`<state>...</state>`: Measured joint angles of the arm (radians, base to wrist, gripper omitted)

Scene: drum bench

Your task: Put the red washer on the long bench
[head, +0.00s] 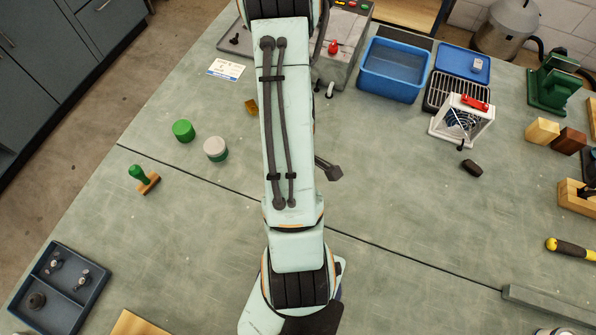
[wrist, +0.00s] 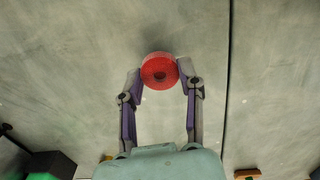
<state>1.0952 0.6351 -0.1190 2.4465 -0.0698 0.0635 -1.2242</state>
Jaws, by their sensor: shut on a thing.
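There my arm hides the washer and the fingers.
Green (head: 183,130) and white-topped (head: 215,149) round pieces and a green-handled stamp (head: 144,179) stand left of my arm. A blue bin (head: 394,70) and a white-framed box (head: 462,120) are at the back right. A divided tray (head: 60,287) lies front left. Bench right of my arm is mostly clear.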

